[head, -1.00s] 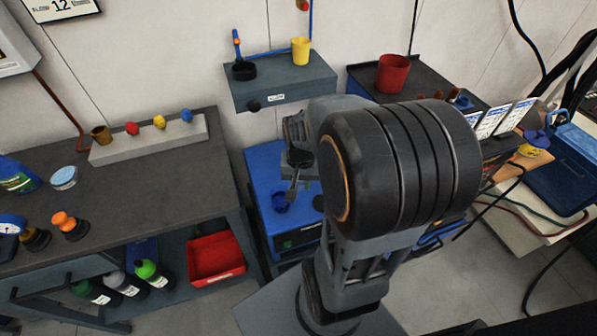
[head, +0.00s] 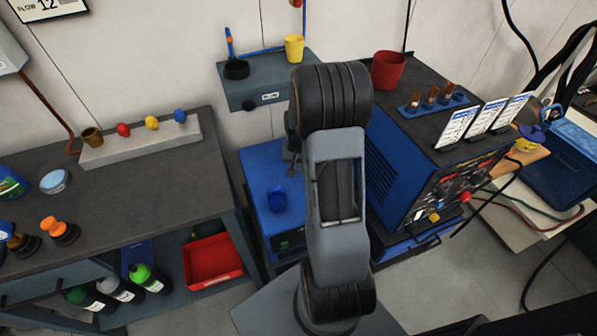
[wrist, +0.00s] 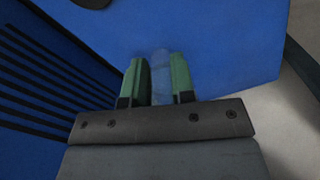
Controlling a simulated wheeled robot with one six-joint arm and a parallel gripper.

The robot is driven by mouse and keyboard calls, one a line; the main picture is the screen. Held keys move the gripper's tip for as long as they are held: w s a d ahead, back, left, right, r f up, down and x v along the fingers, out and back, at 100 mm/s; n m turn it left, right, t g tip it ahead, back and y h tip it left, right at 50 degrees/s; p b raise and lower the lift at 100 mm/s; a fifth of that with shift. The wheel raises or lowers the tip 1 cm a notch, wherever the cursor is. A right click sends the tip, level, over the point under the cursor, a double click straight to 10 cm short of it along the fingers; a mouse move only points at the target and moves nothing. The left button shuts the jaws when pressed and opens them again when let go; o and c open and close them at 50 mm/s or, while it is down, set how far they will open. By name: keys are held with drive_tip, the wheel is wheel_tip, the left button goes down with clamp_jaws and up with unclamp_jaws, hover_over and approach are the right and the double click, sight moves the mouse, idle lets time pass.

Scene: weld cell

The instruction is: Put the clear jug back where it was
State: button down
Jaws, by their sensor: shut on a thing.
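The clear jug (wrist: 161,75) shows in the wrist view as a narrow, see-through bluish piece between the two green fingertips of my gripper (wrist: 157,82). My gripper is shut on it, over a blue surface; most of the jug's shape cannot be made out. In the head view, a small vessel (head: 277,200) that looks blue against the blue cabinet top (head: 262,172) appears to be the same jug. Whether it touches that top, I cannot tell.
The blue welder (head: 405,165) stands close on the right, its slotted side beside my gripper. A grey wall shelf (head: 285,82) holds a yellow cup (head: 294,48). A red cup (head: 388,70) stands on the welder. The workbench (head: 130,185) is at left.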

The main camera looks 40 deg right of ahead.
sight(299, 172)
drive_tip(key=shift+w+d+f, duration=0.2)
drive_tip(key=shift+f, duration=1.65)
drive_tip(key=shift+f+b, duration=0.2)
drive_tip(key=shift+b, duration=0.15)
drive_tip(key=c, duration=1)
unclamp_jaws()
drive_tip(key=shift+o, duration=0.2)
